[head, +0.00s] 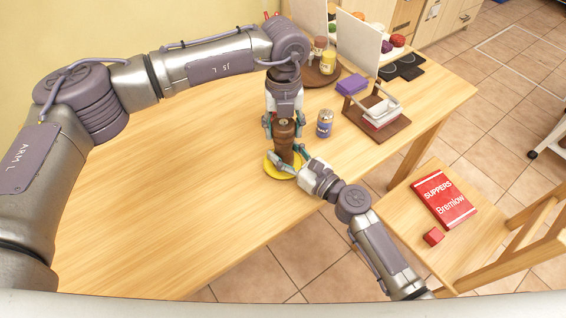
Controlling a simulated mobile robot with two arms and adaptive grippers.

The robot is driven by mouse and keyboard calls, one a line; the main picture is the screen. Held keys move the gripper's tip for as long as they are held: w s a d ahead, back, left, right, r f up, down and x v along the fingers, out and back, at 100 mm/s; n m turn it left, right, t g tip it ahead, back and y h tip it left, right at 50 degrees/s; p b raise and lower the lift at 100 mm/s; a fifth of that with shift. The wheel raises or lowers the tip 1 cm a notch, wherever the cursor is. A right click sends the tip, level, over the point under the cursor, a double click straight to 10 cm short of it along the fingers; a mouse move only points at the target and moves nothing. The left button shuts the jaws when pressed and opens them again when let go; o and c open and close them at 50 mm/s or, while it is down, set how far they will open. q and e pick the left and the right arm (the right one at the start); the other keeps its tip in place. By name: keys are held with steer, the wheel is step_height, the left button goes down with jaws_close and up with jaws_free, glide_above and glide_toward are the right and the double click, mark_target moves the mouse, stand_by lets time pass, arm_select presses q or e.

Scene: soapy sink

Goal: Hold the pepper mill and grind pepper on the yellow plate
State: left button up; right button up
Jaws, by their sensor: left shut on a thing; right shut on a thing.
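The brown pepper mill (284,141) stands upright over the yellow plate (270,169); I cannot tell whether its foot touches the plate. My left gripper (283,122) comes down from above and is shut on the top part of the mill. My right gripper (285,159) comes in from the lower right and is shut on the lower part of the mill. The grippers and the mill hide much of the plate. No ground pepper can be made out on the plate.
The table's left side is clear. A chair holds a red book (443,199).

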arm_select(q)
steer(key=m, duration=0.5)
steer(key=shift+m, duration=0.3)
steer(key=m, duration=0.6)
steer(key=n, duration=1.1)
steer(key=shift+n, duration=0.3)
